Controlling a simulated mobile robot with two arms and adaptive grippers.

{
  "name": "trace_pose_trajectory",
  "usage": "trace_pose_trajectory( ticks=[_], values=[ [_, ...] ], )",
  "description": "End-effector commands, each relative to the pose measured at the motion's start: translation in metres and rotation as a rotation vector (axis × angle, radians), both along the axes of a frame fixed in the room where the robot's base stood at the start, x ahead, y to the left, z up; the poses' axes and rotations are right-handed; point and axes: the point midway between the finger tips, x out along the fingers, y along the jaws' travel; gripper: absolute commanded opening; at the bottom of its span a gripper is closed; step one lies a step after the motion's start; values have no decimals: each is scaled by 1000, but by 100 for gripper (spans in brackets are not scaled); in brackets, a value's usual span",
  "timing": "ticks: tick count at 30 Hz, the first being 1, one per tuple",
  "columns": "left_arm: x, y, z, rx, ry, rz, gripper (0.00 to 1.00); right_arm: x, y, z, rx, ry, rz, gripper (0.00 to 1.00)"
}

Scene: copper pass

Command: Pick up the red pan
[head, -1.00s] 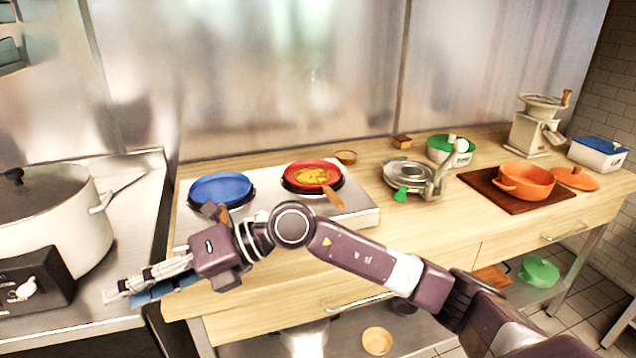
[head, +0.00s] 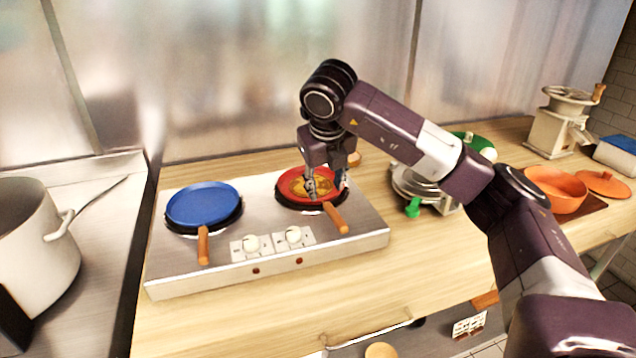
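The red pan (head: 285,192) sits on the right burner of the steel two-burner stove, with yellowish food in it. Its wooden handle (head: 336,217) points toward the front right. My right gripper (head: 327,192) points down over the right part of the pan, near where the handle joins. Its fingers look spread apart, with a gap between them; whether they touch the pan cannot be told. My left gripper is not in view.
A blue pan (head: 203,203) sits on the left burner of the stove (head: 200,280). A large white pot (head: 35,240) stands at left. A metal press with a green knob (head: 412,208) stands right of the stove. An orange pot (head: 556,192) is farther right. The front counter is clear.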

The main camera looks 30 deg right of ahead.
Motion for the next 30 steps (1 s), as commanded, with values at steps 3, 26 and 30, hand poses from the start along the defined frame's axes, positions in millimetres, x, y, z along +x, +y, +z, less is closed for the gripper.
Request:
trace_pose_trajectory(
  ticks=[3, 26, 30],
  values=[
    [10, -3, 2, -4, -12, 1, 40, 1, -4, -2, -6, 2, -9, 37],
    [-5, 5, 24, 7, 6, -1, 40, 25, -17, -71, -5, 0, -6, 37],
    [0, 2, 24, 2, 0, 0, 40, 25, -17, -71, -5, 0, -6, 30]
  ],
)
